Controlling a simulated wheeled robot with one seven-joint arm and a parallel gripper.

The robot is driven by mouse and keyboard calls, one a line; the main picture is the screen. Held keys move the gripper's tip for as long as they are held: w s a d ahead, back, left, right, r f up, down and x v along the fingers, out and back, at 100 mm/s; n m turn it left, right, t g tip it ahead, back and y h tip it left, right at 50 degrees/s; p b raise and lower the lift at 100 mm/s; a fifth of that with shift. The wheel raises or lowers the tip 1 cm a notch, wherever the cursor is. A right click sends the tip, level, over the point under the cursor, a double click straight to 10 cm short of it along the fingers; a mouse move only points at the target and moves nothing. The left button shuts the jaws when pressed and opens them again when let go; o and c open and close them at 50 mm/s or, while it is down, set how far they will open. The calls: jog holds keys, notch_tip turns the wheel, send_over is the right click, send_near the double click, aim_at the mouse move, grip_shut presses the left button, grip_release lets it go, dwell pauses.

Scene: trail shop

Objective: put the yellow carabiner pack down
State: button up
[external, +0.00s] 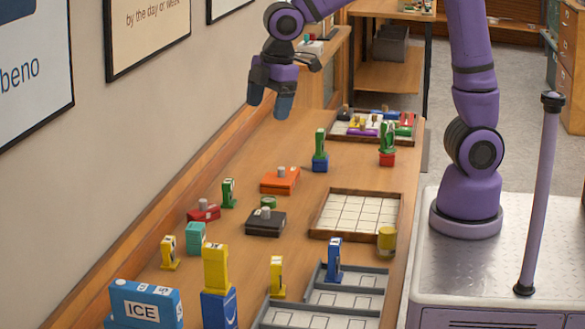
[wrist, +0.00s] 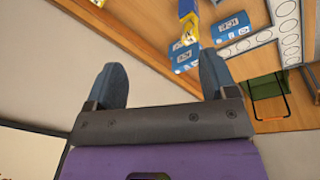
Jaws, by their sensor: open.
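My gripper (external: 269,102) is open and empty, high above the far left part of the wooden counter. In the wrist view its two fingers (wrist: 161,82) stand apart with nothing between them. Several yellow things stand on the counter: a small upright pack (external: 168,253) at the left, a taller pack (external: 215,267) on top of a blue box (external: 219,308), and a slim upright pack (external: 277,277) beside the grey trays. I cannot tell which is the carabiner pack. All are well apart from my gripper.
A wooden gridded tray (external: 357,214) is empty. Grey compartment trays (external: 320,318) lie in front, with a blue pack (external: 334,259) in one.

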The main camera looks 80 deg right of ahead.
jog(key=s+d+r+m+t, duration=0.1)
jog(key=s+d+r+m, duration=0.1)
jog(key=s+d+m, duration=0.3)
jog(key=s+d+r+m+t, duration=0.2)
jog(key=s+d+m, duration=0.4)
jog(key=s+d, duration=0.5)
jog(key=s+r, duration=0.1)
jog(key=s, duration=0.7)
jog(key=shift+s+d, duration=0.15)
jog(key=shift+s, duration=0.15)
